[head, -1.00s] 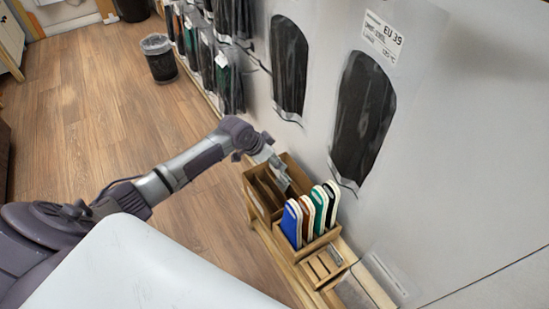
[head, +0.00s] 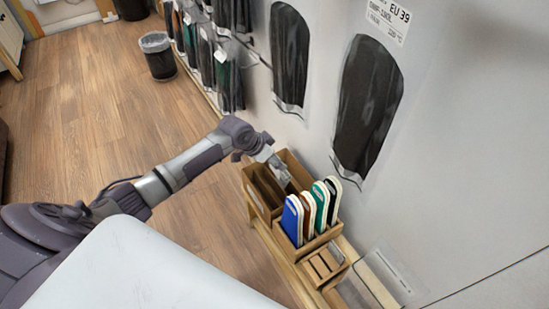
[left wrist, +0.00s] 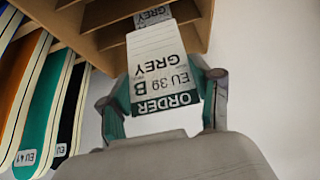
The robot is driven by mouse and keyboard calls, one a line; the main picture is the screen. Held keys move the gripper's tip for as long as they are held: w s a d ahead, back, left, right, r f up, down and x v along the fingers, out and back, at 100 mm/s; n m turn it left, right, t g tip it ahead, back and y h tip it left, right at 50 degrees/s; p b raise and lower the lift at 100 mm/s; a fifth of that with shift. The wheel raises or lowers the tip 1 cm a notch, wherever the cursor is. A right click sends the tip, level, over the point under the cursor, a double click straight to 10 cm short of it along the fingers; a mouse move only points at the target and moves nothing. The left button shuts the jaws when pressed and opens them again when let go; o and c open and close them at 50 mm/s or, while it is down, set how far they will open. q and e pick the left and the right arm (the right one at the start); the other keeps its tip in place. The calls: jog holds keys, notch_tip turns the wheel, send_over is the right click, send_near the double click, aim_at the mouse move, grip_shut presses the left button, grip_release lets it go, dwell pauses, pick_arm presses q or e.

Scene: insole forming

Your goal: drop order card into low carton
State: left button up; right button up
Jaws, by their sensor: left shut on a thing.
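My left gripper (head: 284,178) is at the brown divided carton (head: 257,203), over its right part beside the wall. In the left wrist view the gripper (left wrist: 160,98) is shut on the order card (left wrist: 158,62), a white card with a dark green band reading ORDER, B, EU 39, GREY, upside down in the picture. The card's far end is at the mouth of the brown carton (left wrist: 203,28), with a second GREY tag (left wrist: 152,15) beyond it. I cannot tell whether the card is inside a compartment. My right gripper is not in view.
A wooden holder (head: 290,240) with blue, brown, green and black insoles (head: 320,205) stands right next to the carton. A small slotted tray (head: 325,268) is in front of it. The pale wall (head: 450,170) runs close along the right. Open floor (head: 80,120) lies left.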

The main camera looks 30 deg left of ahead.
pick_arm(q)
jog(key=o, duration=0.8)
jog(key=shift+c, duration=0.2)
jog(key=shift+r, duration=0.1)
jog(key=v, duration=1.1)
jog(key=shift+s+a+r, duration=0.15)
jog(key=shift+a+r, duration=0.05)
jog(key=shift+r, duration=0.15)
